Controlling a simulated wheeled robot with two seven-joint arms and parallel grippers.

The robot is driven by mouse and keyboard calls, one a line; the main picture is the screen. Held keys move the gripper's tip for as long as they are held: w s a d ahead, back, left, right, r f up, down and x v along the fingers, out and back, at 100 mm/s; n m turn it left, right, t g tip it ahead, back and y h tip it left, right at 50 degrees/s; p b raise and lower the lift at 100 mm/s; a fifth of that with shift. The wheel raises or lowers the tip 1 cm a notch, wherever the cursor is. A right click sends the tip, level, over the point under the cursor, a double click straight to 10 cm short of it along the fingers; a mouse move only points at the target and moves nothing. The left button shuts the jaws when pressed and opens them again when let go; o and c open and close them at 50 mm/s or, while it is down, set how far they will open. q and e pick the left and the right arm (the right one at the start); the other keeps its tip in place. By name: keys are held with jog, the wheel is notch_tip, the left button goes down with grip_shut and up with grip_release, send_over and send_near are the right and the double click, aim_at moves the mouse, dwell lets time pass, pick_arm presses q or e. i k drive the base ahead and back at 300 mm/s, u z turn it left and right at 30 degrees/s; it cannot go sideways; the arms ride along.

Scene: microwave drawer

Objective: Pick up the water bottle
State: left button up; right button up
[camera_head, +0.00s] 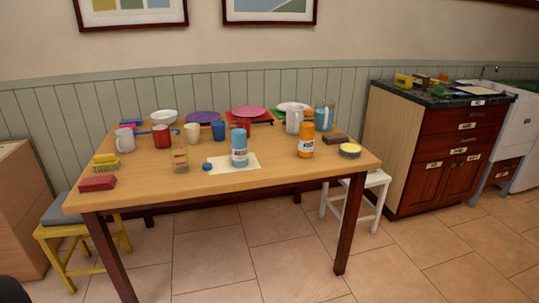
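Several bottle-like things stand upright on the wooden table (283,178); I cannot tell for sure which is the water bottle. A blue bottle with a white label (239,148) stands near the front middle, on a pale sheet (248,167). An orange bottle with a white label (306,141) stands to its right. A small clear bottle (179,157) stands to the left, and a light-blue bottle (323,118) stands at the back right. Neither of my grippers is in view.
Mugs, including a red one (161,137), plates and a white pitcher (293,119) crowd the table's back. A yellow stool (62,240) and a white stool (352,196) stand at the table. A red cabinet (440,150) is at right. Floor in front is clear.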

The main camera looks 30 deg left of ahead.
aim_at(238, 133)
jog(key=z, duration=0.15)
jog(key=i, duration=1.05)
jog(key=u, duration=0.25)
